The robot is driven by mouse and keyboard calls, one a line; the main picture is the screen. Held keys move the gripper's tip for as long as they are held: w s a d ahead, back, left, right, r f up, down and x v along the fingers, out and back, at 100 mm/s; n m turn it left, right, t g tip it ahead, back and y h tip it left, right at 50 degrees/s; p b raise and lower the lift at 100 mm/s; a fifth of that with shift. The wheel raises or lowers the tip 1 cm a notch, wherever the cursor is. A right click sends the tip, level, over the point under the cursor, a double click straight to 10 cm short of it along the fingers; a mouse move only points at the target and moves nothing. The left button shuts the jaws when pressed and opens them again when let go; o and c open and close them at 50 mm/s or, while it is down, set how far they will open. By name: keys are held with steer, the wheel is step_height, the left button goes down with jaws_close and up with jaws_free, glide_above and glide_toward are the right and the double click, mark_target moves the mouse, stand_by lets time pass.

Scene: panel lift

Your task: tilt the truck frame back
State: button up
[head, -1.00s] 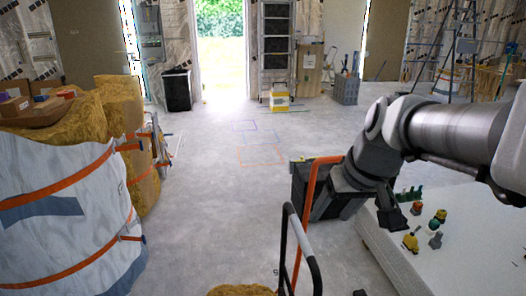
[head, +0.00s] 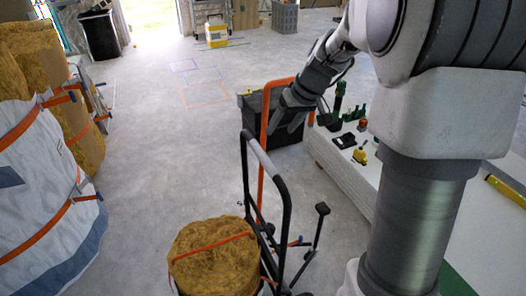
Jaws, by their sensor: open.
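The truck frame is a hand truck with an orange upright (head: 264,145) and a black tubular handle (head: 286,215) with a grey grip section. It stands at the lower middle of the head view. A round yellow-brown insulation roll (head: 213,256) with an orange strap stands at its left side; whether it rests on the truck is hard to tell. My gripper (head: 283,122) is open beside the upper part of the orange upright, just to its right. Its fingers point down and left. Whether a finger touches the upright cannot be told.
A dark bin (head: 290,128) stands behind the upright. A white panel stack (head: 345,180) with small tools and bottles lies to the right, below my arm. Strapped insulation bundles (head: 40,150) line the left. Open grey floor (head: 150,190) lies between them and the truck.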

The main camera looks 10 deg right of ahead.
mark_target(264, 154)
steer(key=b+x, duration=0.1)
steer(key=x, duration=1.3)
jaws_close()
stand_by(0.9)
